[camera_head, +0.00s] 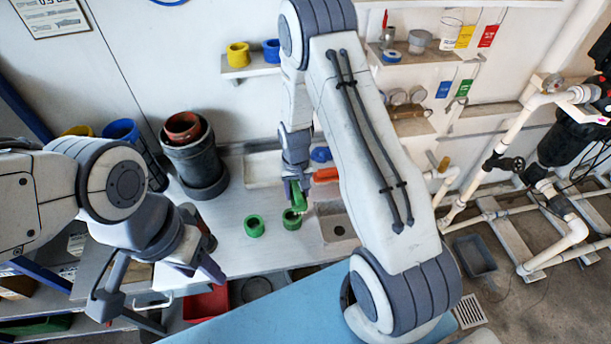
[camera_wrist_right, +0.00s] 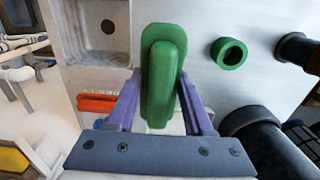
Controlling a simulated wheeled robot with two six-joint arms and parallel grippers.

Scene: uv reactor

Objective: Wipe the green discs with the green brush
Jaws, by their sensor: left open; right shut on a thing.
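Two green ring-shaped discs sit on the white bench in the head view, a left disc (camera_head: 254,227) and a right disc (camera_head: 291,220). My right gripper (camera_head: 296,184) is shut on the green brush (camera_head: 298,197), held just above the right disc. Whether they touch I cannot tell. In the right wrist view the brush (camera_wrist_right: 160,82) stands between both fingers of the right gripper (camera_wrist_right: 160,100). One disc (camera_wrist_right: 229,53) shows to its right; the other seems hidden behind the brush. My left gripper (camera_head: 158,288) is open and empty at the lower left, away from the discs.
A black pot (camera_head: 195,160) stands on the bench left of the discs. A red-orange object (camera_head: 326,175) and a sink basin (camera_head: 339,230) lie to the right. A shelf with yellow (camera_head: 238,54) and blue (camera_head: 271,50) rings is on the wall. Bench in front of the discs is clear.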

